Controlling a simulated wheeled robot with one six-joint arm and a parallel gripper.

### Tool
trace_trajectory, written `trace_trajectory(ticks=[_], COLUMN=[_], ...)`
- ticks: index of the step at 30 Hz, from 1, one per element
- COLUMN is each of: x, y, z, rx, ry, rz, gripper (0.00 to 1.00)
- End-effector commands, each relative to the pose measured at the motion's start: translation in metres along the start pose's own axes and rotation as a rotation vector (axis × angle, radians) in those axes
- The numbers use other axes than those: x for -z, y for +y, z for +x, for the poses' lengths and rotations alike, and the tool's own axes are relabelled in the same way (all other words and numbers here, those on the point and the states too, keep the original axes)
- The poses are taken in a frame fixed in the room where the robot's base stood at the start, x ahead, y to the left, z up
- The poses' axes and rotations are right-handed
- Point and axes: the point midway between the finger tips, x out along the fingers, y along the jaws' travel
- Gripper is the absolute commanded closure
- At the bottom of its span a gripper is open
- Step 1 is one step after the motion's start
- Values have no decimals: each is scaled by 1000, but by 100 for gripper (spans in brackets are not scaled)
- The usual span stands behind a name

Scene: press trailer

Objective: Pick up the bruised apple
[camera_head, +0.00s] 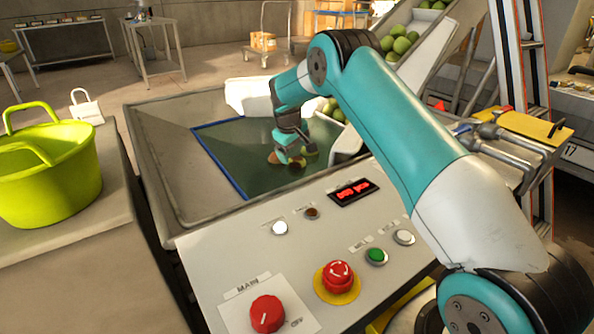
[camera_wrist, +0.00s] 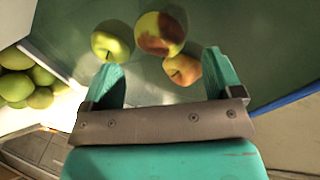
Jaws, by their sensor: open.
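The bruised apple (camera_wrist: 160,33) is yellow-green with a large brown patch. In the wrist view it lies on the green surface just beyond my fingertips. A green apple (camera_wrist: 113,41) is to its left, past my left finger. A yellow-red apple (camera_wrist: 182,69) touches or nearly touches it at lower right, close to my right finger. My gripper (camera_wrist: 160,62) is open, with nothing held between its fingers. In the head view my gripper (camera_head: 290,153) is low over the tray among the apples and partly hides them, so I cannot tell which is bruised there.
The tray (camera_head: 190,205) has a raised metal rim and a blue edge strip. A chute (camera_head: 428,55) full of green apples slopes down at its right. A control panel (camera_head: 230,260) with buttons is in front. A lime-green basket (camera_head: 45,180) stands at left.

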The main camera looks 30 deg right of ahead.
Motion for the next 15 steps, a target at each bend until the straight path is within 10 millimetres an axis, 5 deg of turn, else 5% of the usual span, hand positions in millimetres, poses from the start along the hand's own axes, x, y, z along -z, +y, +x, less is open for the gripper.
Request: trace_trajectory(ticks=[15], x=[-4], y=[-4], z=[55], rx=[1], ry=[-1], rz=[0], gripper=[15])
